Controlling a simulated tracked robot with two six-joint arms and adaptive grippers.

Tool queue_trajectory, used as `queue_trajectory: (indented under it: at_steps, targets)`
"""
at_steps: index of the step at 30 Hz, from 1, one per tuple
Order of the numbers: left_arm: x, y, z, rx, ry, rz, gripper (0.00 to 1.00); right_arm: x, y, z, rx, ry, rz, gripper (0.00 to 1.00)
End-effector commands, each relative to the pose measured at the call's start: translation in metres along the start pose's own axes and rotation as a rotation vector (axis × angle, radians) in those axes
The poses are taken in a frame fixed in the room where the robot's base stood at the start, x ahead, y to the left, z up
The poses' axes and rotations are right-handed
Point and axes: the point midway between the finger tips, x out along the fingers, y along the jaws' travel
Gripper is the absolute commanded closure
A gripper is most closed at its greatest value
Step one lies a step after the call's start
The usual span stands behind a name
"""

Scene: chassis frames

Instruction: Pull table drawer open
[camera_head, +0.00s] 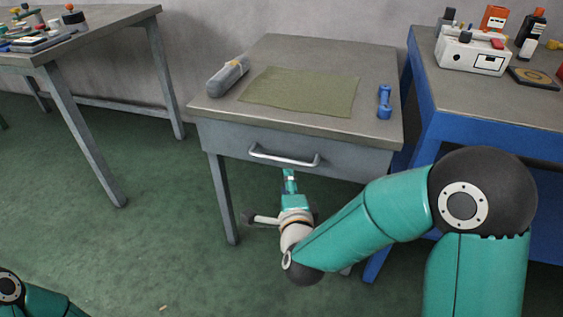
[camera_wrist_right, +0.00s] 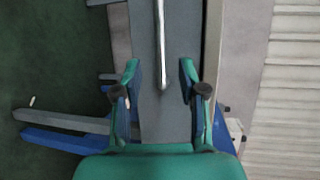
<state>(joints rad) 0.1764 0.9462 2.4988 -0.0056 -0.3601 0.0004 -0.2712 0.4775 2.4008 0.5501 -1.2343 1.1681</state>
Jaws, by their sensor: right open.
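The grey table (camera_head: 330,52) stands in the middle of the head view, against the wall. Its drawer (camera_head: 228,141) has a grey front with a pale bar handle (camera_head: 284,157); the front looks flush with the table. My right gripper (camera_head: 289,176) is just below and in front of the handle. In the right wrist view the gripper (camera_wrist_right: 160,80) is open, and the handle (camera_wrist_right: 160,45) runs lengthwise between its fingers, apart from both. I cannot tell how deep the handle sits between them. At the lower left only part of my left arm shows; its gripper is out of view.
On the table lie a grey roll (camera_head: 228,76), an olive cloth (camera_head: 300,90) and a blue dumbbell (camera_head: 384,102). A blue bench (camera_head: 480,115) with a white device (camera_head: 470,52) stands close on the right. Another table (camera_head: 100,27) stands left. Green floor (camera_head: 150,235) is open in front.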

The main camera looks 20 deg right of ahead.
Motion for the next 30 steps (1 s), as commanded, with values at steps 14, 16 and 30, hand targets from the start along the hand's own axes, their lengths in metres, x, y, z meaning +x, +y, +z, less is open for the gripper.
queue_trajectory:
  at_steps: [14,16,30]
  targets:
    - [0.008,-0.003,0.0,0.0,0.0,0.0,0.6,0.097,0.001,0.0,-0.001,0.0,0.0,0.59]
    - [0.009,-0.003,0.0,0.0,0.0,0.0,0.6,0.105,0.001,0.0,-0.001,0.0,0.001,0.59]
    - [0.009,-0.003,0.0,0.0,0.0,0.0,0.6,0.117,0.001,0.001,-0.003,-0.003,0.001,0.6]
